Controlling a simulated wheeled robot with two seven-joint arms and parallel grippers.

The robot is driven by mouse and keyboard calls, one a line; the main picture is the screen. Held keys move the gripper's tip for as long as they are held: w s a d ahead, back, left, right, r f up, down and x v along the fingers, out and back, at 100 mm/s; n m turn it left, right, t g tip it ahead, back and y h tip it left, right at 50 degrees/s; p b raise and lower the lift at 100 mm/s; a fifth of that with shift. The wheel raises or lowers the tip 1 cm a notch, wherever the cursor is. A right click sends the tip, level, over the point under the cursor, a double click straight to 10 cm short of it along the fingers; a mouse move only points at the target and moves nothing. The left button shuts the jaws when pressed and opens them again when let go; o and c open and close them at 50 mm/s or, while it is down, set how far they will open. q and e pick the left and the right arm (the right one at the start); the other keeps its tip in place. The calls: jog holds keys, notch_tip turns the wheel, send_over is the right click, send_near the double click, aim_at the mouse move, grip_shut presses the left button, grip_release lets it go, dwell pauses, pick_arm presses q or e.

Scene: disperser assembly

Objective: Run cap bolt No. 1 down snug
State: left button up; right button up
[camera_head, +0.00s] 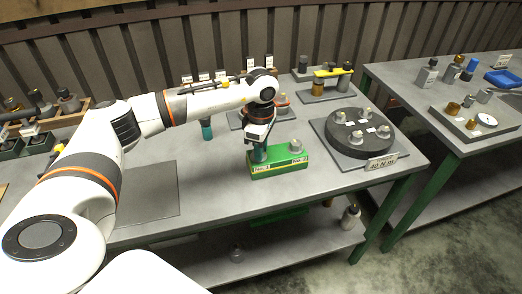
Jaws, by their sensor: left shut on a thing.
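My left gripper (257,138) is over the left part of a green block (282,167), shut on a dark teal tool (259,153). The tool's lower end is at the block's top; I cannot tell if it sits in it. The block has white labels on its front and a metal fitting (296,146) on its right part. To the right, a round dark disc (345,143) on a grey plate carries several pale metal bolt-like pieces and small white labels. I cannot read which is No. 1. My right gripper is not in view.
A sign reading about 40 N m (382,163) stands at the plate's front corner. A second teal tool (207,130) is behind, left of my gripper. A yellow-topped fixture (333,73) stands at the back. A second table (460,135) holds small parts. The table front is clear.

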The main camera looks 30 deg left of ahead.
pick_arm(q)
jog(key=shift+r+m, duration=0.1)
jog(key=shift+m, duration=0.4)
jog(key=o, duration=1)
notch_tip(320, 180, up, 12)
jog(key=b, duration=0.2)
dwell(0.4)
